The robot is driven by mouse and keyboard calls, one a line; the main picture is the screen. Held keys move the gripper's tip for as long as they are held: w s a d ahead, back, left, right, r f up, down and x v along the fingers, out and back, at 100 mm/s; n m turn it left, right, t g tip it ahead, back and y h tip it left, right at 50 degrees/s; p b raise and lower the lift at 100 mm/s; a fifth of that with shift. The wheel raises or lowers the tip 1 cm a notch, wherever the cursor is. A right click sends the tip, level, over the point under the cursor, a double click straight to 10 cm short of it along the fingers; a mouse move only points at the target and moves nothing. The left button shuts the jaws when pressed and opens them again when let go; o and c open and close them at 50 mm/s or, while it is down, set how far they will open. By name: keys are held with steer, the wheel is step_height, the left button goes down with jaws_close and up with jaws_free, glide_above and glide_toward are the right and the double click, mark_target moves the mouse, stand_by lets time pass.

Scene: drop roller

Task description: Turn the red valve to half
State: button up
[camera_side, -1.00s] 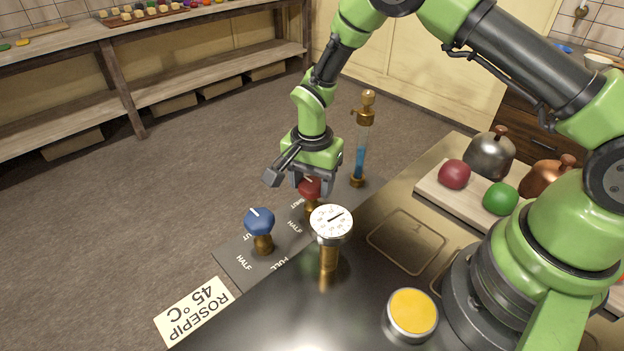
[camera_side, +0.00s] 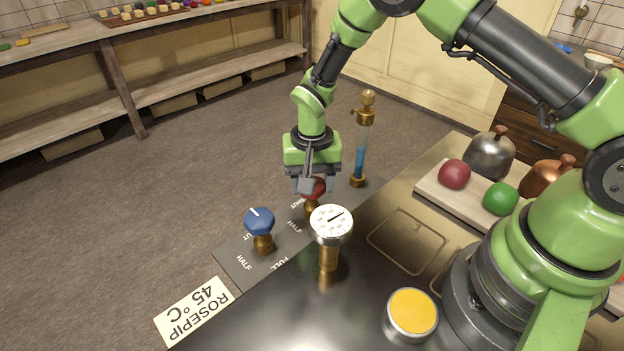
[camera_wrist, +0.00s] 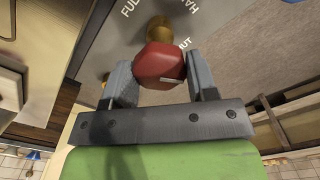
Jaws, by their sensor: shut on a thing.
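The red valve (camera_side: 314,189) stands on a brass stem on the grey plate, partly hidden behind my gripper and the dial. My gripper (camera_side: 312,186) is over it from above. In the wrist view the red knob (camera_wrist: 159,66) sits between the two fingers of my gripper (camera_wrist: 160,78), which are shut on its sides. A brass stem (camera_wrist: 159,29) shows beyond it. Printed words, including HALF, show on the plate (camera_side: 290,240).
A blue valve (camera_side: 259,222) stands to the left. A round white dial (camera_side: 331,221) on a brass post is close in front of the red valve. A glass tube with blue liquid (camera_side: 360,160) stands behind, to the right. A yellow-topped jar (camera_side: 412,312) is at the front.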

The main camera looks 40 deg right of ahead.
steer(key=n, duration=1.1)
steer(key=shift+n, duration=0.5)
steer(key=o, duration=0.9)
step_height(320, 180, up, 10)
